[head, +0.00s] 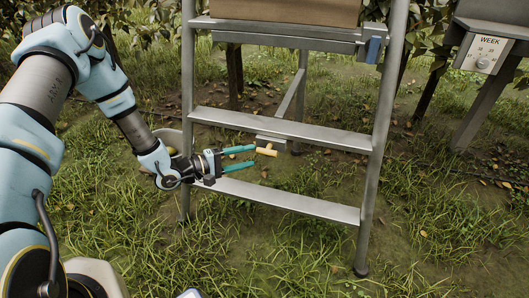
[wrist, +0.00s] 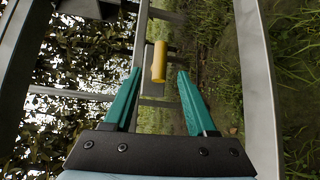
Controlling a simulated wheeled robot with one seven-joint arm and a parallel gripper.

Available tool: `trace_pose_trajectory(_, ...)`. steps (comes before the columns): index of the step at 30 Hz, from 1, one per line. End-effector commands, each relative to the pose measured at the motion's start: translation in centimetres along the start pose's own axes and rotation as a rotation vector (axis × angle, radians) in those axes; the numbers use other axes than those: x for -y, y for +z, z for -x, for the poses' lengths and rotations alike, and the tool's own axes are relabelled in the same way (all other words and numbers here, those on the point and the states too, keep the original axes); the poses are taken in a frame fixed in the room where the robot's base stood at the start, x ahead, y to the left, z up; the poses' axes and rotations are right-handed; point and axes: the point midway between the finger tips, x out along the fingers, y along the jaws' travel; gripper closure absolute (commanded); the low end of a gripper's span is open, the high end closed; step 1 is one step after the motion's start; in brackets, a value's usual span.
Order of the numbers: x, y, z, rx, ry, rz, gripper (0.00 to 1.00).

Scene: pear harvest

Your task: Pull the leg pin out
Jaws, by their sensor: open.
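The leg pin (head: 266,150) has a yellow T-shaped handle and sits at a small grey block under the middle step of the metal stepladder (head: 377,150). My gripper (head: 246,157) has two teal fingers spread apart and empty. In the head view it comes from the left, its fingertips just short of the handle. In the wrist view my gripper (wrist: 158,82) is open with a gap to the handle. The pin's shaft is mostly hidden.
A cardboard box (head: 285,10) stands on the ladder's upper platform. A blue clip (head: 373,50) is on the platform's right end. A post with a "WEEK" dial plate (head: 485,52) stands at the right. Grass (head: 440,200) around the ladder is open.

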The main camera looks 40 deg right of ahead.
Motion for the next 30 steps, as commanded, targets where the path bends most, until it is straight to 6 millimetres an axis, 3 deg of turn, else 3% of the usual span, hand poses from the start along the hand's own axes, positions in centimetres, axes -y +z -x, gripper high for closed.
trace_pose_trajectory(6,0.1,0.1,-4.2,0.003,-0.001,-0.001,0.43)
trace_pose_trajectory(12,0.0,0.0,-6.7,0.0,0.0,-0.003,0.43)
trace_pose_trajectory(24,0.0,0.0,-7.4,-0.002,-0.001,-0.001,0.43)
trace_pose_trajectory(30,0.0,-0.1,-7.4,-0.002,-0.001,-0.002,0.64)
